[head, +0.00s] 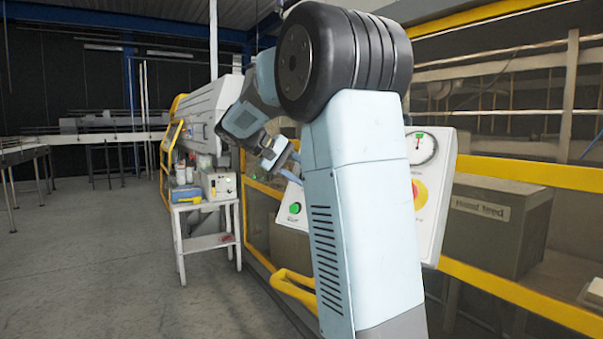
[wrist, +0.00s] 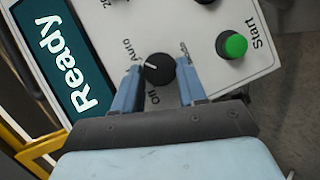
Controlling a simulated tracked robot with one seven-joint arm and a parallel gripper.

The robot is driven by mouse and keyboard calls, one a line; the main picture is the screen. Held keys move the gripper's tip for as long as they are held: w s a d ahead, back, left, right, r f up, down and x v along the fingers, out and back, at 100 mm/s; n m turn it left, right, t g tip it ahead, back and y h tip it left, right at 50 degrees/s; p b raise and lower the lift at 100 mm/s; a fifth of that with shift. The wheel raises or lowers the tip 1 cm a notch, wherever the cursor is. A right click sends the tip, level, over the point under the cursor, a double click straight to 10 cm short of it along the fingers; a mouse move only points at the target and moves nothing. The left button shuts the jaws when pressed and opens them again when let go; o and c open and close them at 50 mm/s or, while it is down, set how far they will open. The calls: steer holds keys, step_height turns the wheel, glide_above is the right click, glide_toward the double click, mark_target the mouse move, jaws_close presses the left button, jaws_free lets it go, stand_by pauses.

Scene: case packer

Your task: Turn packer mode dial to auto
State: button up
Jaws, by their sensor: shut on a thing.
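The packer mode dial (wrist: 160,70) is a round black knob with a white pointer line, seen in the wrist view. The line points left and slightly up, towards the Auto label (wrist: 123,49). The Off label (wrist: 153,97) is below the dial, and a third label (wrist: 185,52) is partly covered by the right finger. My gripper (wrist: 158,73) has its two blue fingers on either side of the dial and is shut on it. In the head view, my gripper (head: 278,152) reaches to the control panel (head: 437,190); my arm hides the dial there.
A green Start button (wrist: 233,45) is right of the dial, and a Ready display (wrist: 62,60) is at left.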

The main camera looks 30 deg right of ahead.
steer(key=shift+a+f, duration=0.1)
steer(key=shift+f, duration=0.15)
steer(key=o, duration=0.8)
steer(key=shift+c, duration=0.2)
steer(key=shift+o, duration=1.4)
steer(key=shift+r, duration=0.15)
steer(key=v, duration=1.3)
steer(key=shift+a+r, duration=0.2)
steer(key=shift+a, duration=0.05)
steer(key=shift+w, duration=0.15)
